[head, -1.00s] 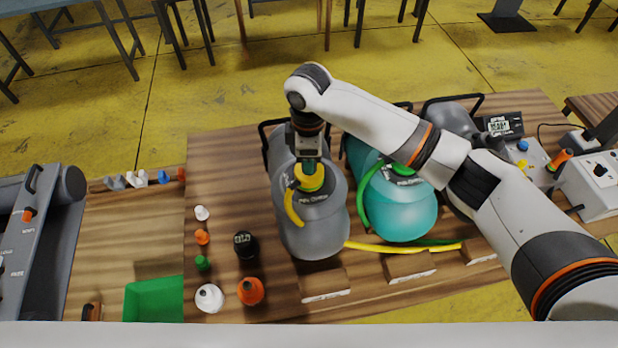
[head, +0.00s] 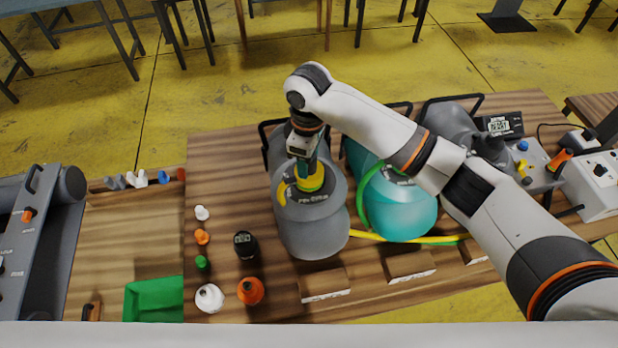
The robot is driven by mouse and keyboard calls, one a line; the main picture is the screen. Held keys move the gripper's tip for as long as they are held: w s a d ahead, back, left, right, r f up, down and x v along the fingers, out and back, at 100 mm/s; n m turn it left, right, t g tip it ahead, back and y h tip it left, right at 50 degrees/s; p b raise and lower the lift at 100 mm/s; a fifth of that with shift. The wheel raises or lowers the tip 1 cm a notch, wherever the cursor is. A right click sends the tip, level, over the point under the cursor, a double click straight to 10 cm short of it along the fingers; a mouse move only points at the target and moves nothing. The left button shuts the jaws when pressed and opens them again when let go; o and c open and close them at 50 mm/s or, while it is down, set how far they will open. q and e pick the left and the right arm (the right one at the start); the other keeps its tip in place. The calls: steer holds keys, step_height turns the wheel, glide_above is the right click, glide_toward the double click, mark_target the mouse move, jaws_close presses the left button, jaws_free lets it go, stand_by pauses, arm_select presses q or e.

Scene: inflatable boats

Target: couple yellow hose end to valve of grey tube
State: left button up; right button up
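The grey tube (head: 315,230) lies on the wooden table, left of the teal tube (head: 407,217). My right gripper (head: 308,172) points down over the top of the grey tube, with its fingers around the yellow hose end (head: 310,183). The hose end sits at the place of the grey tube's valve. The valve is hidden under it, so I cannot tell whether the two are locked together. The yellow hose (head: 281,193) shows as a short piece left of the end and again along the table to the right. My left gripper is not in view.
A green hose end is at the teal tube. Several caps, a black gauge (head: 245,244) and an orange cap (head: 250,291) stand left of the grey tube. A green tray (head: 153,300) lies at the front left. A pump unit (head: 537,165) stands at the right.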

step_height(320, 180, up, 12)
steer(key=b, duration=0.2)
steer(key=shift+b, duration=0.35)
stand_by(0.3)
